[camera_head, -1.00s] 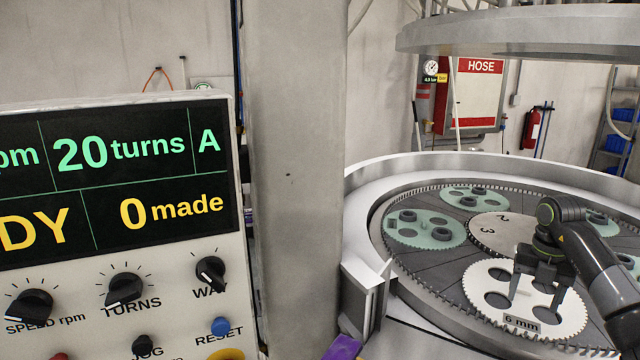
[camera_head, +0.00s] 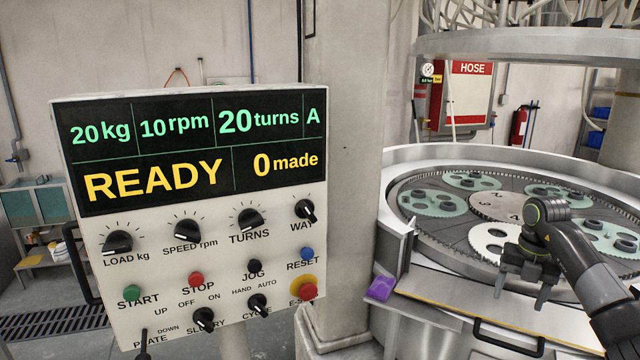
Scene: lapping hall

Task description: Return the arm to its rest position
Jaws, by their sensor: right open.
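My right arm comes in from the right edge. Its gripper (camera_head: 519,292) points down with its jaws apart and nothing between them, in front of the lapping machine's round plate (camera_head: 440,238). The gripper and arm hide part of a white toothed carrier (camera_head: 487,238) on the plate. My left gripper is not in view.
A control panel (camera_head: 190,235) reading READY and 0 made stands at the left. A grey column (camera_head: 345,110) rises behind it. Greenish carriers (camera_head: 432,203) with dark round pieces lie on the plate. A purple object (camera_head: 381,288) sits at the machine's front edge, near a dark handle (camera_head: 507,340).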

